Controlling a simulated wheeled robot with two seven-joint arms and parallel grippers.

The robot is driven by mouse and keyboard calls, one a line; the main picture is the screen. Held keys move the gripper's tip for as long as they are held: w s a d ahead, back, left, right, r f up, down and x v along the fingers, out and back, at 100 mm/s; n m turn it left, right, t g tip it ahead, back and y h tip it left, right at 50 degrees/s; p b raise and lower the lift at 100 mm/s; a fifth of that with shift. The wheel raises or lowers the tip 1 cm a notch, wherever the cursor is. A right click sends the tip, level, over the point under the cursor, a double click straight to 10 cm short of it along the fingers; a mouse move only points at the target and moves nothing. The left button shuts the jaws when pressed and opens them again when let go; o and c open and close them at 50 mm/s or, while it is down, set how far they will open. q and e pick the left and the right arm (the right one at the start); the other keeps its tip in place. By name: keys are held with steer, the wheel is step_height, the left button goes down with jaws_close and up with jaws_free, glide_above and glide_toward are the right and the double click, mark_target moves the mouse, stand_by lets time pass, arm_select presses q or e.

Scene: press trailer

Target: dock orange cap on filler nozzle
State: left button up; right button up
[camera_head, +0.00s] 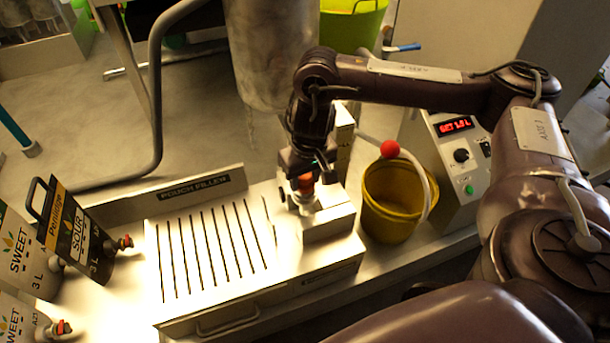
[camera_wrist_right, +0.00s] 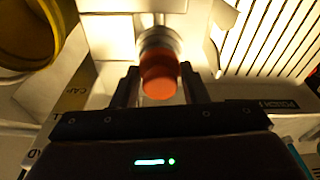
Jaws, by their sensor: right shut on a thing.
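The orange cap (camera_wrist_right: 158,78) is between the two fingers of my right gripper (camera_wrist_right: 158,92), which is shut on it. In the head view the cap (camera_head: 305,182) shows just below my right gripper (camera_head: 305,178). A pale metal nozzle part (camera_wrist_right: 158,42) lies right beyond the cap in the wrist view, in line with it. In the head view this metal part (camera_head: 308,200) is directly under the cap, on a metal block (camera_head: 330,215). I cannot tell whether the cap is seated on it or only touching. My left gripper is not in view.
The slotted pouch filler tray (camera_head: 215,250) is left of the block. A yellow bucket (camera_head: 390,205) with a hose and red ball stands at right, near a control box (camera_head: 455,165). Pouches with red-capped spouts, one black (camera_head: 75,230), stand at left. A large metal tank (camera_head: 265,50) hangs behind.

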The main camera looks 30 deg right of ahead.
mark_target(309, 188)
steer(key=shift+f, duration=0.55)
steer(key=o, duration=0.8)
steer(key=r+p, duration=0.3)
steer(key=p, duration=0.1)
steer(key=s+r+p, duration=0.1)
steer(key=r+p, duration=0.2)
steer(key=r, duration=0.1)
steer(key=r+p, duration=0.4)
steer(key=shift+s+a+p, duration=0.1)
steer(key=shift+s+p, duration=0.25)
steer(key=shift+f, duration=0.1)
stand_by(0.3)
